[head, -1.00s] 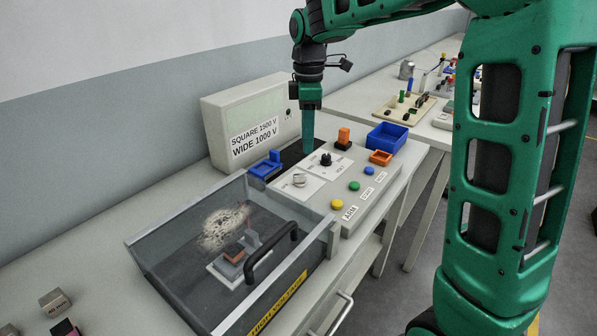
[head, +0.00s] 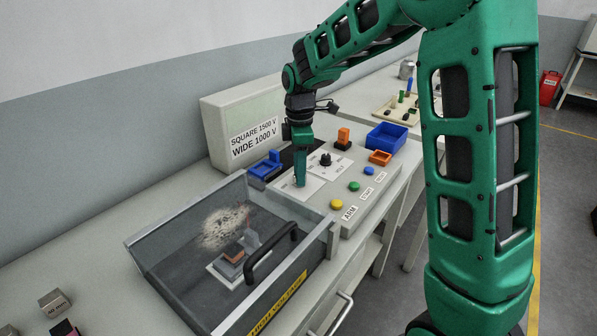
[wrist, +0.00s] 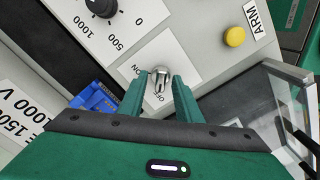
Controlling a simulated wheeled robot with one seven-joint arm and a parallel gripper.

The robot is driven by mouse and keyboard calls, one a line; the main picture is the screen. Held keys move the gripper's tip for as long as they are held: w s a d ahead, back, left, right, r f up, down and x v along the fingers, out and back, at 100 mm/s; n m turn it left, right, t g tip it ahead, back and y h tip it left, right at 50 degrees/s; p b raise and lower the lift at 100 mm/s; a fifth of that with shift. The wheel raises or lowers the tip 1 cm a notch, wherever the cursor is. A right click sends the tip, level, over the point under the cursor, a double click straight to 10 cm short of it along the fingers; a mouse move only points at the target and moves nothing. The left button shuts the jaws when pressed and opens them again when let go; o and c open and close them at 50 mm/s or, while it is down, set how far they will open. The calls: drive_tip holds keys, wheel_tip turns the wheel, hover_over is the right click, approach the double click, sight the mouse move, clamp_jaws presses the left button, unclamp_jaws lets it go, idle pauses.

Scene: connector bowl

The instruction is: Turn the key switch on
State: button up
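The key switch (wrist: 160,76) is a silver knob on a white plate marked ON and OFF, on the grey control panel. In the wrist view its key part points toward the OFF label. My gripper (wrist: 158,92) is open, with one green finger on each side of the key. I cannot tell whether the fingers touch it. In the head view my gripper (head: 300,180) points down over the switch plate (head: 309,189) and hides the key.
A black voltage dial (head: 325,160) and yellow (head: 337,204), green (head: 354,186) and blue buttons share the panel. A glass-walled high voltage box (head: 250,240) with a black handle stands close in front.

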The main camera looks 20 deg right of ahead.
drive_tip(key=shift+f, duration=0.1)
clamp_jaws()
drive_tip(key=shift+m, duration=0.3)
drive_tip(key=m, duration=0.3)
drive_tip(key=shift+m, duration=0.3)
drive_tip(key=m, duration=0.4)
drive_tip(key=shift+w+d, duration=0.1)
drive_tip(key=m, duration=0.9)
drive_tip(key=shift+m, duration=0.3)
